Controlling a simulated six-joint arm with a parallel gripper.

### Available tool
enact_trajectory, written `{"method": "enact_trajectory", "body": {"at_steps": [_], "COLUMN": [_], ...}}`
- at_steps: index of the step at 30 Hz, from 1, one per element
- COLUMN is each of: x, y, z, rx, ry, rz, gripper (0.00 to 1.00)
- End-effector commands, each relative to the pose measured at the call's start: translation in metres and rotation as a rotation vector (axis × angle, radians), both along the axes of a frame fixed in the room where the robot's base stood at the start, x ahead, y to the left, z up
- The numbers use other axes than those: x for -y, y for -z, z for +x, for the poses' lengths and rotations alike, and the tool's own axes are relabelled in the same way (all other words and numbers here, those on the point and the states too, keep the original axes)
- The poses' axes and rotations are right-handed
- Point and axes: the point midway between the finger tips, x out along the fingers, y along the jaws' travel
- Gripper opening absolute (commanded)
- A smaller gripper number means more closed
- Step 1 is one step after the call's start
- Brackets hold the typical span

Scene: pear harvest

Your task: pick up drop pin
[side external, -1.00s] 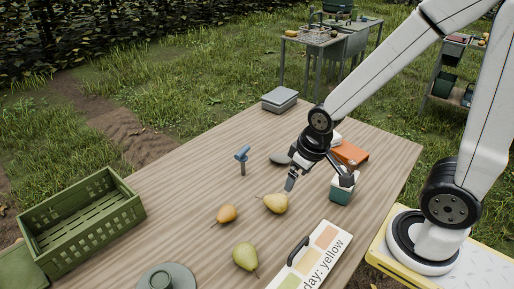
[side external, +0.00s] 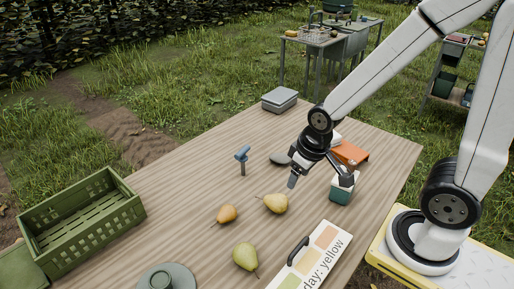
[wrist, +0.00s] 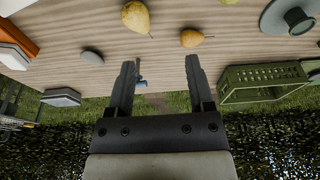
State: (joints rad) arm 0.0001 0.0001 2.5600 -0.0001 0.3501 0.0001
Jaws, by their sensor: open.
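The drop pin (side external: 242,158), with a blue T-shaped top on a grey shaft, stands upright on the wooden table. In the wrist view its blue part (wrist: 141,83) shows near the inner side of the left finger, partly hidden. My gripper (side external: 293,181) is to the right of the pin in the side view, above the table near a yellow pear (side external: 276,204). It is open and empty; its two fingers also show apart in the wrist view (wrist: 160,62). The pin is not held.
An orange pear (side external: 228,214) and a green pear (side external: 246,257) lie on the table (side external: 190,190). A green crate (side external: 118,216) stands left. A grey disc (side external: 280,159), an orange box (side external: 351,153) and a teal box (side external: 341,192) are near my gripper. Clear table surrounds the pin.

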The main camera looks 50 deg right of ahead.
Motion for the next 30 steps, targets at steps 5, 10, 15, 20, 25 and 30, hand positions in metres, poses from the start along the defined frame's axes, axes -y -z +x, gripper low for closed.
{"method": "enact_trajectory", "body": {"at_steps": [5,10,15,20,25,30], "x": [0.0,0.0,0.003,0.008,0.016,0.024], "y": [0.0,0.0,0.003,0.008,0.02,0.034], "z": [0.0,0.001,0.007,0.023,0.047,0.074], "rx": [0.0,-0.002,-0.023,-0.074,-0.151,-0.232], "ry": [0.0,0.006,0.06,0.191,0.393,0.604], "rz": [0.0,0.002,0.023,0.076,0.165,0.274], "gripper": [0.64,0.64,0.64,0.64,0.64,0.64]}}
